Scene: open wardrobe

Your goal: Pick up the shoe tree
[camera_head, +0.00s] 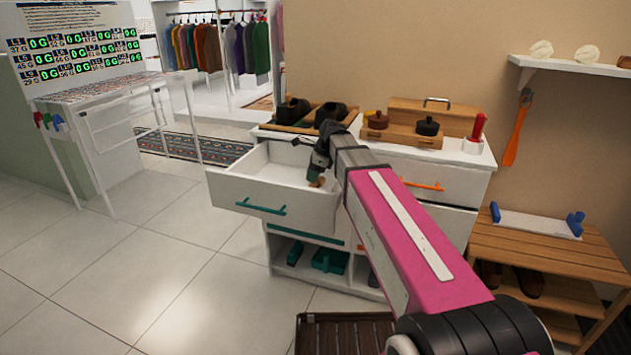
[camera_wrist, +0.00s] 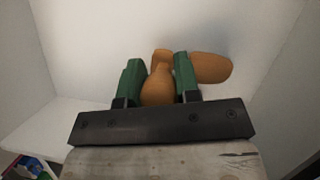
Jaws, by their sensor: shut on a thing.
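The shoe tree (camera_wrist: 212,68) is orange-brown wood, with a rounded knob between the fingers and a longer lobe reaching to the right in the wrist view. My gripper (camera_wrist: 158,85) has green fingers, one on each side of the knob, and is shut on it. In the head view my gripper (camera_head: 318,172) points down into the open white drawer (camera_head: 262,192), and a small part of the shoe tree (camera_head: 317,182) shows at its tip. My arm hides part of the drawer. I cannot tell whether the shoe tree touches the drawer floor.
The cabinet top holds dark shoes (camera_head: 330,113) in a wooden tray, a wooden box (camera_head: 433,117) and a red-handled brush (camera_head: 478,128). The drawer walls surround my gripper closely. A wooden bench (camera_head: 540,255) stands at right. A slatted brown surface (camera_head: 345,335) lies below. Tiled floor is open at left.

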